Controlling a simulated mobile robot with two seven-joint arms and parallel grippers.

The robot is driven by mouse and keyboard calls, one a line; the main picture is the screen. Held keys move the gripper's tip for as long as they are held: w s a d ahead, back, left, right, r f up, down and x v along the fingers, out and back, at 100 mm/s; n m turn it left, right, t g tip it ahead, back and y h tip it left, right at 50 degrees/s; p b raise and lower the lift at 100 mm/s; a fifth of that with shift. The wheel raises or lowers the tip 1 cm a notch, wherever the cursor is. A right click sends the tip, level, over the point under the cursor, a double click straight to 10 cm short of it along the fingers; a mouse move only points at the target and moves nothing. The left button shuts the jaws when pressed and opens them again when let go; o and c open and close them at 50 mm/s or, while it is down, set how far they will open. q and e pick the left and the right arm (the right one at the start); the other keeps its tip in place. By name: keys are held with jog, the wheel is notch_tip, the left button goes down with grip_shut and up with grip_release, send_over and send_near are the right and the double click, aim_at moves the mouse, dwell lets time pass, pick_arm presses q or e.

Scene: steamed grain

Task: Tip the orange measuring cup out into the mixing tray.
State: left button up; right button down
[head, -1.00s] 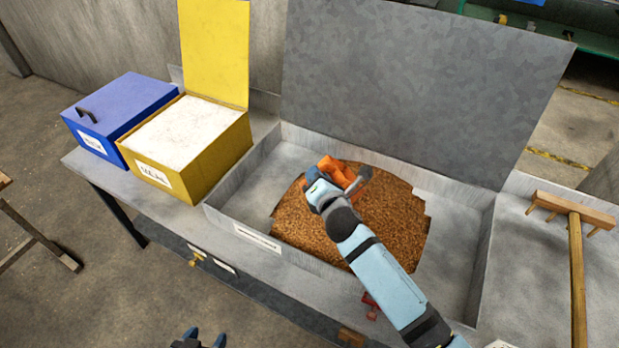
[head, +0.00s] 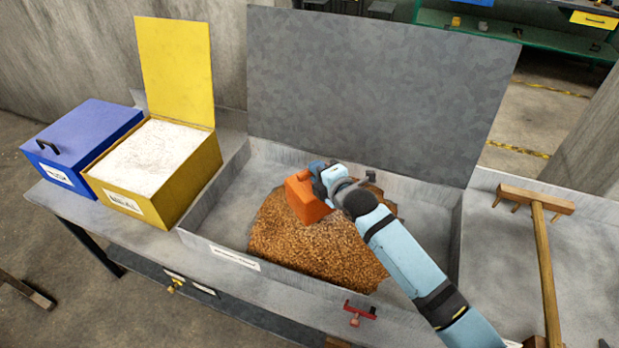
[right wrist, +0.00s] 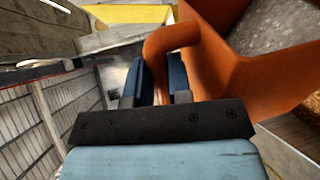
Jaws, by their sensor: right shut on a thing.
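My right gripper (head: 322,172) is shut on the handle of the orange measuring cup (head: 304,200). In the head view the cup is tilted over the brown grain, toward the back of the mixing tray (head: 215,202). In the right wrist view the cup's handle (right wrist: 172,38) is between the two dark blue fingers of the right gripper (right wrist: 160,85). The orange cup wall (right wrist: 225,75) rises to the right, and a pale speckled surface shows inside its rim. The brown grain (head: 300,248) lies heaped in the tray's middle. My left gripper is out of view.
An open yellow box (head: 190,190) of white material and a closed blue box (head: 85,140) stand left of the tray. The tray's tall grey lid (head: 380,90) stands up behind it. A wooden rake (head: 546,260) lies to the right. A red clamp-like piece (head: 358,312) sits at the front edge.

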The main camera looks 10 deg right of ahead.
jog(key=shift+w+d+r+m+b, duration=0.25)
jog(key=shift+d+m, duration=0.15)
jog(key=shift+d, duration=0.15)
jog(key=shift+w+d+r+m+b, duration=0.1)
jog(key=shift+w+d+m+b, duration=0.1)
jog(key=shift+d+m, duration=0.3)
jog(key=shift+w+d+r+m+y, duration=0.1)
jog(key=shift+d+m+y, duration=0.1)
jog(key=shift+d, duration=0.15)
jog(key=shift+w+d+r+m+y, duration=0.1)
jog(key=shift+d+y, duration=0.1)
jog(key=shift+d, duration=0.15)
jog(key=shift+w+d+m, duration=0.25)
jog(key=shift+d+m, duration=0.35)
jog(key=shift+d, duration=0.2)
jog(key=shift+r, duration=0.1)
